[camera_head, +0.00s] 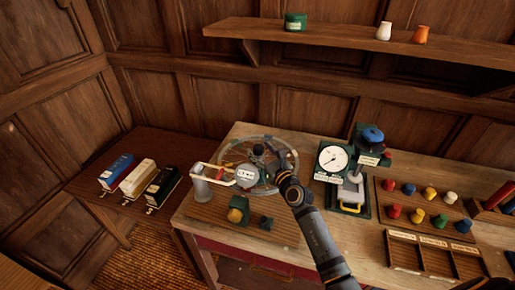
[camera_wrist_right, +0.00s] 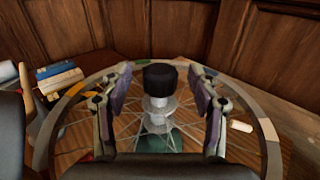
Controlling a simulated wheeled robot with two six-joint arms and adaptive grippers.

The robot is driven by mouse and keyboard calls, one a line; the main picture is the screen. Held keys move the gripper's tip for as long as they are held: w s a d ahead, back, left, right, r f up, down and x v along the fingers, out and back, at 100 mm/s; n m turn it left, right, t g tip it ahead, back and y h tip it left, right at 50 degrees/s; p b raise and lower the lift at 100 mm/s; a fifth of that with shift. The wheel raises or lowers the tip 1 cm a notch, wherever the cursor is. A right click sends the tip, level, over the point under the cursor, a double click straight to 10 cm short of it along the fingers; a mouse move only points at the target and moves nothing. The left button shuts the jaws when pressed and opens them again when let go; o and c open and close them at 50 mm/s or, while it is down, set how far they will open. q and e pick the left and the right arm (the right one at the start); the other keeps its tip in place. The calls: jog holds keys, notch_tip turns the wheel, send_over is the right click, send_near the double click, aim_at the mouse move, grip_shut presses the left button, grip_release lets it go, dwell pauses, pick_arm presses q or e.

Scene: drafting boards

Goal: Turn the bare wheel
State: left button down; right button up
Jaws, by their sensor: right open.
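The spoked wheel (camera_head: 229,147) lies flat on the left part of the workbench, partly covered by my right gripper. In the right wrist view its thin spokes and rim (camera_wrist_right: 267,132) show, with some coloured patches along the rim. A black-capped hub post (camera_wrist_right: 160,77) stands upright at its middle. My right gripper (camera_head: 267,155) is over the wheel. In the wrist view its fingers (camera_wrist_right: 159,82) are apart, one on each side of the black cap, with visible gaps. Nothing is held. My left gripper is not in view.
A white-faced dial (camera_head: 333,158) and a blue-topped device stand right of the wheel. A grey post with a rail (camera_head: 200,187) stands at its left front. Coloured knobs on a board (camera_head: 418,214) and a compartment tray are farther right. Model engines (camera_head: 136,178) sit on the left table.

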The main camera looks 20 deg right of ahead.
jog(key=shift+w+a, duration=0.1)
jog(key=shift+w, duration=0.6)
jog(key=shift+w+r, duration=0.1)
jog(key=shift+w, duration=0.15)
jog(key=shift+w+a, duration=0.15)
jog(key=shift+w, duration=0.05)
jog(key=c, duration=0.5)
grip_shut()
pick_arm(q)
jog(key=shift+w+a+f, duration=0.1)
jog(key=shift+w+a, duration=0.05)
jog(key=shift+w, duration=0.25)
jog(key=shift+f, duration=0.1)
